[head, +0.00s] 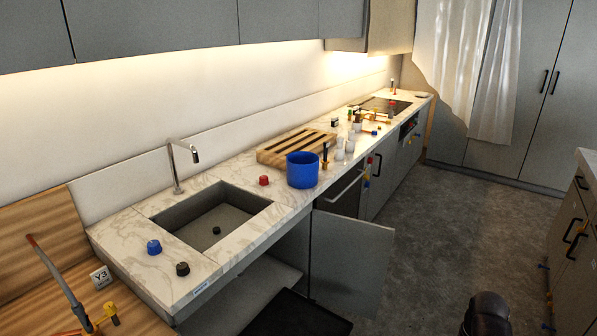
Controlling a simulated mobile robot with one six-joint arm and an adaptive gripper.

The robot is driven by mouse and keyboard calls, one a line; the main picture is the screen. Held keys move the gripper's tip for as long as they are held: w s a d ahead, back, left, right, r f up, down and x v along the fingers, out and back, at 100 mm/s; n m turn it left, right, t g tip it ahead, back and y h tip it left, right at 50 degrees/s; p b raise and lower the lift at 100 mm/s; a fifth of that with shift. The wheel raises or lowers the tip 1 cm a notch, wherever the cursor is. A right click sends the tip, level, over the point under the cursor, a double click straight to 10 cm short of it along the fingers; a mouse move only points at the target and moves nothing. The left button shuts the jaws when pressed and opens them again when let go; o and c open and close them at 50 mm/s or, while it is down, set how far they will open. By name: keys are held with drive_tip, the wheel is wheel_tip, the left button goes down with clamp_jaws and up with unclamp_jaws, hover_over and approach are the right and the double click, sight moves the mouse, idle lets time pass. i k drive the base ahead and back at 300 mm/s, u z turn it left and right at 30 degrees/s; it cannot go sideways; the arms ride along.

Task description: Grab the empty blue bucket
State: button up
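A blue bucket (302,172) stands upright on the marble countertop, just right of the sink and at the front right of a slatted wooden board. Its open top shows only blue inner wall; its bottom is hidden. No gripper fingers are in the head view, and nothing is touching the bucket. A dark rounded shape at the bottom right edge may be part of my arm.
The sink (212,218) with its tap (180,165) lies left of the bucket. The wooden board (290,147) is behind it. Bottles and cups (345,148) stand to its right. An open cabinet door (348,258) juts out below the counter. The grey floor (440,250) is clear at right.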

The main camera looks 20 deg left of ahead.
sight(302, 167)
drive_tip(key=z, duration=0.05)
drive_tip(key=i, duration=2.6)
drive_tip(key=z, duration=0.8)
drive_tip(key=k, duration=0.1)
drive_tip(key=u, duration=2.9)
